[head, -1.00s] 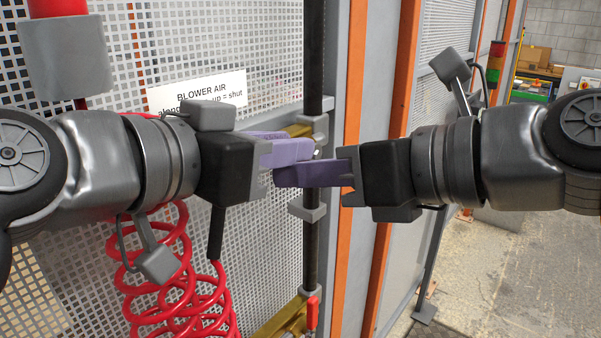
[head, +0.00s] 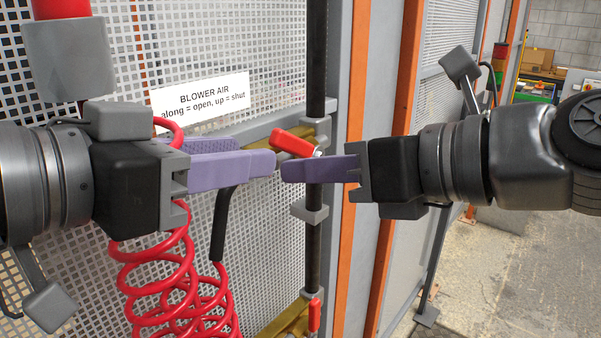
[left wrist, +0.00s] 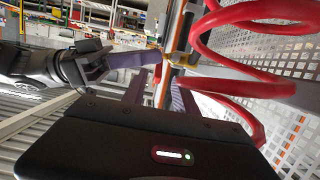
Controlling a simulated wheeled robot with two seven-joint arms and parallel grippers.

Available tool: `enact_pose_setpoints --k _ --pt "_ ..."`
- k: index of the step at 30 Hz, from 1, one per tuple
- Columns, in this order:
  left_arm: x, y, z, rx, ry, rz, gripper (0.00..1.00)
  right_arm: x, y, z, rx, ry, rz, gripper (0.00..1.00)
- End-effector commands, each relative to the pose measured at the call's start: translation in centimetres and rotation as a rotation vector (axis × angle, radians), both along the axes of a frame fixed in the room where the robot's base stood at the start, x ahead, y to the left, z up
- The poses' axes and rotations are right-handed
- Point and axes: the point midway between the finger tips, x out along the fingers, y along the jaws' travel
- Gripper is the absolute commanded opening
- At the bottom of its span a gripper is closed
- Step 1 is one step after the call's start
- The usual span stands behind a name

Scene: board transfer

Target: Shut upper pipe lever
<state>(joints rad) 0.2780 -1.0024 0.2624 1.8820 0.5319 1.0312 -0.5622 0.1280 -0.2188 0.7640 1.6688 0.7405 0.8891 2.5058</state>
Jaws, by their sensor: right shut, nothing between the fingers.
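The upper pipe lever (head: 293,143) is red and sits on the upper brass pipe in the head view. It lies slanted, its free end up and to the left; its pivot end is near the dark vertical post. My right gripper (head: 284,169) is shut and empty, its purple fingertips just below and in front of the lever; I cannot tell if they touch it. My left gripper (head: 268,160) is open and empty, its fingertips left of the right gripper's tips. In the left wrist view its two fingers (left wrist: 158,96) stand apart.
A lower red lever (head: 314,314) stands upright on a lower brass pipe. A sign (head: 203,98) reads "along = open, up = shut". A red coiled hose (head: 170,280) with a black end hangs before the mesh panel. Orange-edged posts stand to the right.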

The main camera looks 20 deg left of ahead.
Motion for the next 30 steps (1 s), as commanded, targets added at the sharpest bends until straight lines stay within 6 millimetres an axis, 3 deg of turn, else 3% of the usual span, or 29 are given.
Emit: enact_pose_setpoints --k 14,30 --pt "-0.1 0.1 -0.1 -0.002 -0.002 0.002 0.35 -0.5 -0.3 0.0 -0.004 -0.003 0.008 0.00" --pt "0.0 0.2 -1.4 -0.004 -0.003 0.003 0.35 -2.4 -6.7 2.3 -0.003 -0.001 0.007 0.00"
